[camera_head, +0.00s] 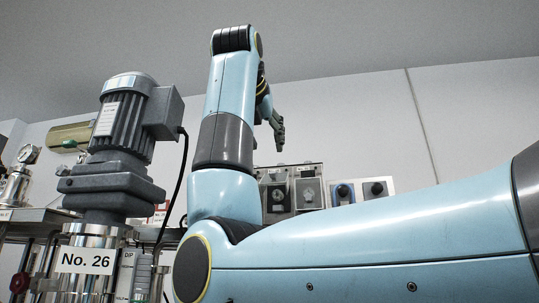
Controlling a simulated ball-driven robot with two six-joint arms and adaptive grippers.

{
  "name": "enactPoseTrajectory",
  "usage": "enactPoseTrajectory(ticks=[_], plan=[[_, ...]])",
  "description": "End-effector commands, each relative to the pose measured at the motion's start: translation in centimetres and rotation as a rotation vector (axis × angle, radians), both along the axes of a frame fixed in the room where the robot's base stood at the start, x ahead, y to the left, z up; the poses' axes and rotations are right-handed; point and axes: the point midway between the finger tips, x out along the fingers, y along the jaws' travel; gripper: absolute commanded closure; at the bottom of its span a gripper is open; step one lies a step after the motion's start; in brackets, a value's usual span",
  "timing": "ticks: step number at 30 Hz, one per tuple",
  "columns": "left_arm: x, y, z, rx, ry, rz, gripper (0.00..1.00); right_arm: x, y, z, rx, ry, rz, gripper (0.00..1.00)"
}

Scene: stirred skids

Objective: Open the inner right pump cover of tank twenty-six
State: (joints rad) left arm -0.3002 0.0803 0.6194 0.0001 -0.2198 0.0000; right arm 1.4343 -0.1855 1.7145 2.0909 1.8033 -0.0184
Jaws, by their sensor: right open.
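The tank marked No. 26 (85,261) stands at the left, with a grey motor (125,120) on top. Behind my right arm, a panel on the wall carries a dark, square-framed cover (276,198) and a lighter square cover (308,193) beside it. I cannot tell which of these is the inner right pump cover, or whether either is open. My right gripper (279,138) hangs above the panel, apart from it, seen from the side and partly hidden by its wrist. It is open, and I see nothing in it. My left gripper is out of view.
Right of the covers, a plate holds a blue-ringed knob (344,193) and a dark knob (377,188). A black cable (178,185) runs down from the motor. A pressure gauge (28,154) stands at the far left. The upper right wall is bare.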

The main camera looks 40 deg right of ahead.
Motion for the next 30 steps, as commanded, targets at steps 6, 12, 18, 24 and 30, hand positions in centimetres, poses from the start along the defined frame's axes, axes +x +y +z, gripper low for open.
enactPoseTrajectory(ticks=[6, 12, 18, 24, 30], plan=[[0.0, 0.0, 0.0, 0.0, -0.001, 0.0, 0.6, -1.7, 1.9, 0.7, 0.001, -0.002, 0.0, 0.56], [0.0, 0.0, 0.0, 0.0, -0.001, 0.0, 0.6, -2.0, 2.2, 0.8, 0.0, -0.001, -0.001, 0.56], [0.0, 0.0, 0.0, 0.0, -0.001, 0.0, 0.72, -1.9, 1.9, 0.6, -0.008, -0.002, -0.01, 0.56], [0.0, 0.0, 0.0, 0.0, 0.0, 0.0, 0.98, -2.2, -2.8, -1.7, -0.25, -0.035, -0.225, 0.56], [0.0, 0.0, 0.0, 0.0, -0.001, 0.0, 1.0, -4.9, -3.9, -3.5, -0.917, 0.011, -0.497, 0.56]])
